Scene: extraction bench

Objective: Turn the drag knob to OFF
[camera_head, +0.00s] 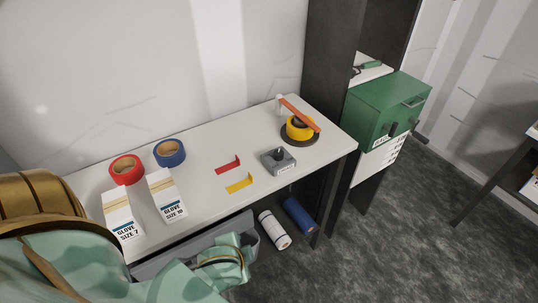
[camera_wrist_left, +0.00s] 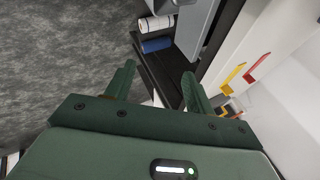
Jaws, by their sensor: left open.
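A small grey box with a dark knob (camera_head: 278,154) on top and a pale label on its front sits near the front edge of the white bench, right of centre in the head view. A green cabinet (camera_head: 388,99) at the right also carries dark knobs on its front. The lettering is too small to tell which is the drag knob or where it points. My left gripper (camera_wrist_left: 157,88) shows in the left wrist view with its green fingers spread and nothing between them. It is out of the head view. My right gripper is not in view.
White and blue rolls (camera_head: 299,215) lie below. Grey floor is open at right.

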